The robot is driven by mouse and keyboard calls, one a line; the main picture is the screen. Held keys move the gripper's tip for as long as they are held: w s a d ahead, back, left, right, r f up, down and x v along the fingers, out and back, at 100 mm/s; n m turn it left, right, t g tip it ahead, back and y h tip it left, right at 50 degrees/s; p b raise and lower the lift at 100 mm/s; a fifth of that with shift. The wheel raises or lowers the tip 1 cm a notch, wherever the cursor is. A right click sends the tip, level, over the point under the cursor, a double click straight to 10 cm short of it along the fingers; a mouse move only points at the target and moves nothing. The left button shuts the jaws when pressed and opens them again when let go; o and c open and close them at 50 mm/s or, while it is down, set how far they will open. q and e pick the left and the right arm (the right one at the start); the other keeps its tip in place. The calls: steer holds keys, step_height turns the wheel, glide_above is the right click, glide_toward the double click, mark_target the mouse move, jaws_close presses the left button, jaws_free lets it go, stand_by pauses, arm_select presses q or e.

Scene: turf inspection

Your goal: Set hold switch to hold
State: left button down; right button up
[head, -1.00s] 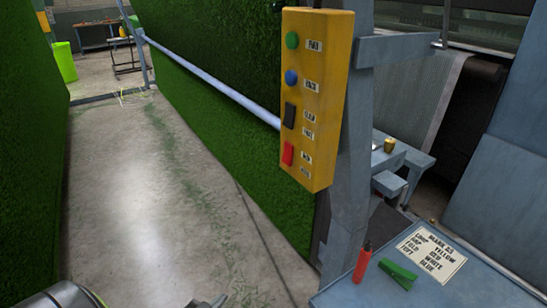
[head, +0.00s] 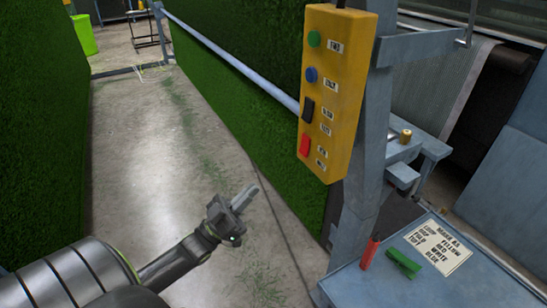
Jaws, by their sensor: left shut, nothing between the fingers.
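A yellow control box (head: 341,95) is mounted on a grey-blue post, right of centre. From top to bottom it carries a green button (head: 314,39), a blue button (head: 311,74), a black rocker switch (head: 308,109) and a red rocker switch (head: 304,145). White labels stand beside them, too small to read surely, so I cannot tell which rocker is the hold switch or its position. My left gripper (head: 250,193) is shut and empty, below and left of the box, clear of it. My right gripper is not in view.
Green turf (head: 225,120) hangs behind a long grey-blue rail (head: 235,69). A blue-grey table (head: 400,284) at lower right holds a red marker (head: 370,252), a green clip (head: 403,263) and a printed card (head: 439,247). The concrete floor (head: 150,150) is open at left.

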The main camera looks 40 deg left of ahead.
mark_target(303, 151)
arm_select(q)
steer(key=shift+w+d+f+p+x, duration=0.1)
steer(key=shift+w+f+p+x, duration=0.25)
steer(key=shift+p+x, duration=1.2)
steer(key=shift+w+d+f+p+x, duration=0.15)
steer(key=shift+f+p+x, duration=0.3)
steer(key=shift+x, duration=2.1)
steer(key=shift+w+d+f+p+x, duration=0.1)
steer(key=shift+w+f+p+x, duration=0.25)
steer(key=shift+p+x, duration=1.2)
steer(key=shift+w+r+b, duration=0.3)
steer(key=shift+w+b, duration=0.05)
steer(key=shift+b, duration=0.25)
steer(key=shift+w+d+f+t+b, duration=0.2)
steer(key=shift+w+f+t+b, duration=0.15)
steer(key=shift+b, duration=0.9)
steer(key=shift+r, duration=0.2)
